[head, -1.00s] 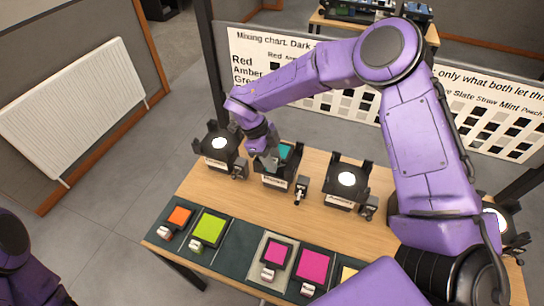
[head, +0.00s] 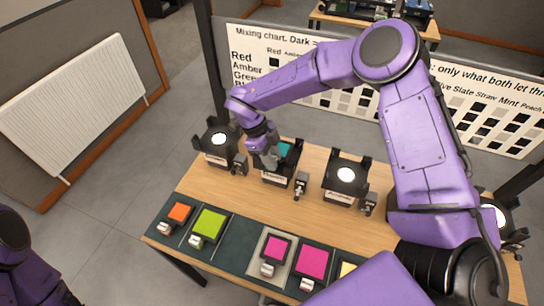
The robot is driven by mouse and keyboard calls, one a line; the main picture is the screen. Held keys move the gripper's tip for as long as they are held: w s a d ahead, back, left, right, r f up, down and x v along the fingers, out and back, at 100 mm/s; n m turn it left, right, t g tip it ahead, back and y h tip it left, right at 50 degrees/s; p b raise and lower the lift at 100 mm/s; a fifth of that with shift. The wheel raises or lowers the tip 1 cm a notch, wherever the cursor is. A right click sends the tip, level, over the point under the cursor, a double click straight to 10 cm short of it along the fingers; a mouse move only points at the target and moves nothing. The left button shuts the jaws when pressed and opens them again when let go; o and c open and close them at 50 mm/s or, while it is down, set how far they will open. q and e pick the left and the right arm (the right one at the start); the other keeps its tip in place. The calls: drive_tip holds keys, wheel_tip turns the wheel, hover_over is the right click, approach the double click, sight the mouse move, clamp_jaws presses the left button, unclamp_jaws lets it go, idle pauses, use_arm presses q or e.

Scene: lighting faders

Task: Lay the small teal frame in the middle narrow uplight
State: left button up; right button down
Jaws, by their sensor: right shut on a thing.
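The small teal frame (head: 284,149) shows at the middle narrow uplight (head: 278,178), partly hidden behind my right gripper. My right gripper (head: 268,163) reaches down at that uplight and is shut on the teal frame. The frame lies within or just over the uplight's top; I cannot tell whether it rests fully. My left arm shows only at the lower left edge, and its gripper is out of view.
Lit uplights stand to the left (head: 218,140) and right (head: 346,175). Orange (head: 180,212), lime (head: 209,223), pink (head: 275,248) and magenta (head: 313,262) frames lie on a dark mat (head: 238,243) along the front. Bare wood lies between.

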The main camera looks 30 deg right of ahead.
drive_tip(key=shift+f+b, duration=0.7)
drive_tip(key=shift+f, duration=0.45)
drive_tip(key=c, duration=0.8)
unclamp_jaws()
drive_tip(key=p+v, duration=0.1)
drive_tip(key=v, duration=0.4)
drive_tip(key=s+d+p+v, duration=0.1)
drive_tip(key=p+v, duration=0.1)
drive_tip(key=v, duration=0.4)
drive_tip(key=r+p+v, duration=0.1)
drive_tip(key=p+v, duration=0.1)
drive_tip(key=v, duration=0.4)
drive_tip(key=shift+s+d, duration=0.3)
drive_tip(key=shift+s, duration=0.05)
